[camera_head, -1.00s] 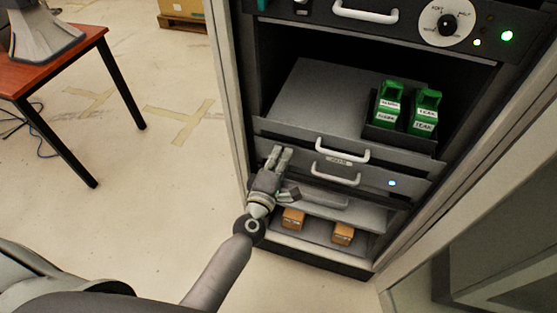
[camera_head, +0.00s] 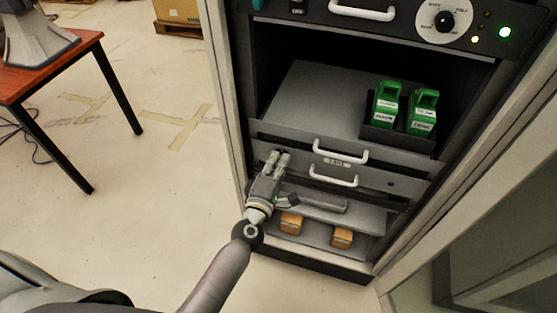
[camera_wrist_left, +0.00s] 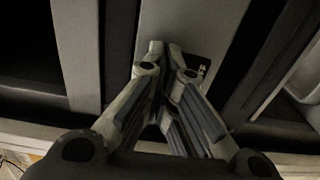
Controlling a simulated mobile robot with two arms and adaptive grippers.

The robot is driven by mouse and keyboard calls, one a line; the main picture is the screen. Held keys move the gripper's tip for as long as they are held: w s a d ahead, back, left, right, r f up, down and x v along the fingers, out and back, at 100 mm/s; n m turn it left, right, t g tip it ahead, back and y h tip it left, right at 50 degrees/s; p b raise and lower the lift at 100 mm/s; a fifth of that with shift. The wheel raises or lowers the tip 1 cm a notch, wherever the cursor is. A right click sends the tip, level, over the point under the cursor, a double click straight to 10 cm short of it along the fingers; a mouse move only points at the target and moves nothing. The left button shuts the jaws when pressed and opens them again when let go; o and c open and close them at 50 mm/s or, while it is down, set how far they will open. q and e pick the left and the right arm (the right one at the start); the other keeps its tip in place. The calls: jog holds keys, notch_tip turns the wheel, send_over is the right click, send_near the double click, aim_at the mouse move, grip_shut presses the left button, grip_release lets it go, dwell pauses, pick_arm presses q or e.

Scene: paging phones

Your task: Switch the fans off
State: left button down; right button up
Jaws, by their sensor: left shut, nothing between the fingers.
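The fan panel (camera_head: 372,182) is a grey drawer front with a white handle and a small label, low in the rack in the head view. The small lamp (camera_head: 390,184) on its right is dark. My left gripper (camera_head: 279,156) is at the panel's left end, fingers shut and empty. In the left wrist view, the fingertips (camera_wrist_left: 166,52) meet at the grey panel, over a small black plate with white marks (camera_wrist_left: 200,66). The fingers hide most of that plate, and I cannot tell whether they touch it. My right gripper is out of view.
Above is a shelf with two green labelled blocks (camera_head: 404,108). Higher up is a panel with a round dial (camera_head: 444,20) and a lit green lamp (camera_head: 505,32). Two small brown boxes (camera_head: 342,238) stand on the bottom shelf. Floor left of the rack is clear up to a red-topped table (camera_head: 50,65).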

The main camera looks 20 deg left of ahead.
pick_arm(q)
jog(key=shift+r+p, duration=0.65)
jog(key=shift+p, duration=0.15)
jog(key=shift+s+f, duration=0.1)
jog(key=shift+s, duration=0.45)
jog(key=s, duration=0.7)
jog(key=shift+a, duration=0.1)
